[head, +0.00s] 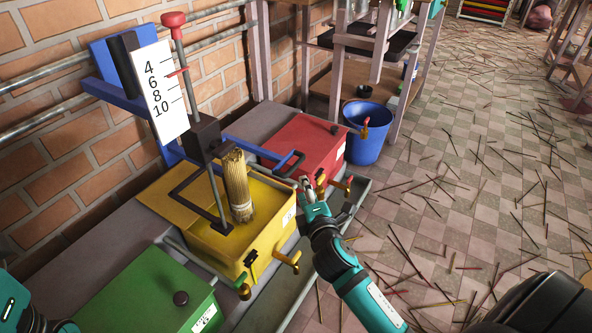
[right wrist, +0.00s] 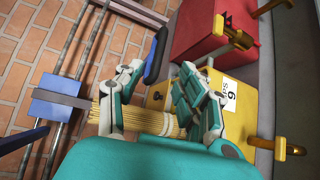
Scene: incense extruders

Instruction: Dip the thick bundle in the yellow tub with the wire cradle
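The yellow tub (head: 262,250) stands in the middle of the head view, between a green and a red tub. The thick bundle (head: 237,188) of tan sticks stands nearly upright over the tub, with a pale band near its lower end. The dark wire cradle (head: 187,205) runs around and beside the bundle, below a black block on a rod. I cannot tell how deep the bundle's end sits. My right gripper (head: 308,188) is at the tub's right side, apart from the bundle. Its fingers (right wrist: 160,85) are spread and empty. Of my left arm only teal parts show.
A scale (head: 159,95) marked 4 to 10 stands beside the rod with a red knob (head: 173,20). A blue bar with a black handle (head: 290,165) reaches over the red tub (head: 310,145). The green tub (head: 145,290) is nearer. Brass taps line the front; sticks litter the floor.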

